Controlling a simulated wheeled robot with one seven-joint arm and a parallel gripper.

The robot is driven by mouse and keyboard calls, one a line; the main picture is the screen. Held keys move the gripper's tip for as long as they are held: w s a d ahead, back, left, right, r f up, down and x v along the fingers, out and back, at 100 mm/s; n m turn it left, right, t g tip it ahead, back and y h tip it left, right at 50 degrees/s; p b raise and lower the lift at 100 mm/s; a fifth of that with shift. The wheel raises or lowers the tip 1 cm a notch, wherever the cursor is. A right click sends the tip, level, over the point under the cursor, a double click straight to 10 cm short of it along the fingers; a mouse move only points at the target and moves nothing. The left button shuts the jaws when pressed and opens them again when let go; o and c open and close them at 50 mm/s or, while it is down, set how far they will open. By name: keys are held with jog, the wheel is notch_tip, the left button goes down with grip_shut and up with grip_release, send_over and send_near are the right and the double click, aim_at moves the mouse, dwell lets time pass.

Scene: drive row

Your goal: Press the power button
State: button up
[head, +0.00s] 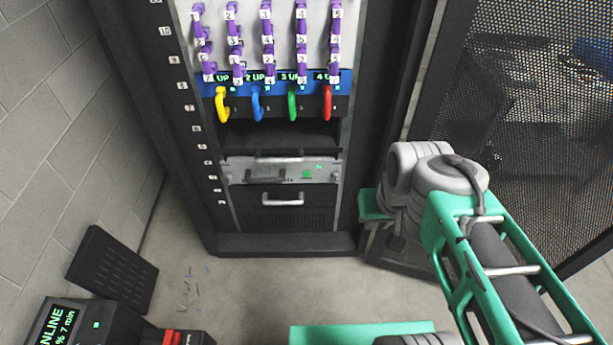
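A silver rack unit (236,172) sits low in the dark rack. A small lit green square (307,174) shows on the right of its face, with smaller green marks beside it; I cannot tell whether this is the power button. At the bottom left, a black box (118,325) has a green-lit screen (62,325) and a red part (172,337) at its right. No button there reads clearly as a power button. My green and grey arm is at the right, in front of the rack's right side. My gripper does not show.
Four drive units with yellow (221,104), blue (257,104), green (292,103) and red (327,103) handles are above a dark open gap. A perforated door (530,110) stands right. A black panel (112,268) leans by the left wall.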

grip_shut()
dwell(1.3)
